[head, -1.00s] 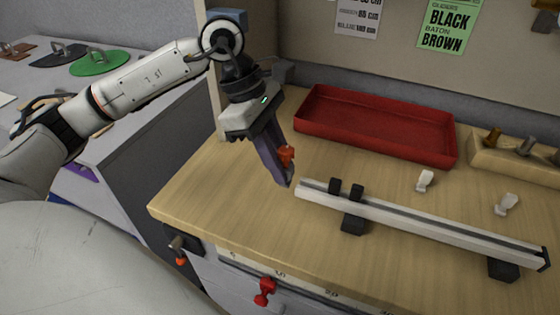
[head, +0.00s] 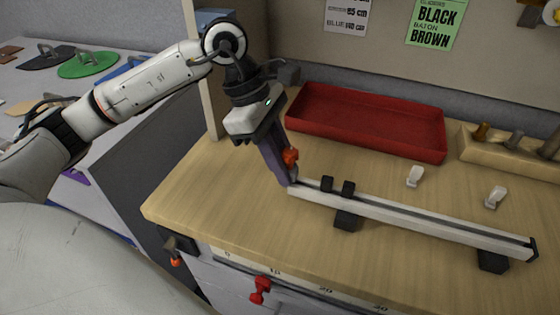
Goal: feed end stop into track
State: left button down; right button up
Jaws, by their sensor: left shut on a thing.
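The track (head: 420,220) is a long pale rail with a dark slot, lying on black feet across the wooden bench top. Two black blocks (head: 337,186) sit on it near its left end, and a black cap (head: 532,248) closes its right end. My left gripper (head: 288,178) points down at the track's open left end, its tips touching or very close to it. It is shut on the end stop, which is mostly hidden by the fingers; a red-orange part (head: 290,157) shows beside them. Whether the end stop has entered the slot cannot be seen. My right gripper is out of view.
A red tray (head: 365,152) lies behind the track. Two small white pieces (head: 415,176) (head: 495,197) lie between the track and the back. A wooden holder (head: 482,157) stands at back right. The bench is clear left of the gripper.

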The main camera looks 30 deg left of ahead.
pick_arm(q)
jog(key=shift+w+d, duration=0.2)
jog(key=shift+d, duration=0.55)
jog(key=shift+w+d, duration=0.15)
jog(key=shift+d, duration=0.55)
jog(key=c, duration=1.5)
grip_release()
jog(key=v, duration=1)
jog(key=shift+a+r, duration=0.1)
jog(key=shift+r, duration=0.05)
jog(key=shift+s, duration=0.1)
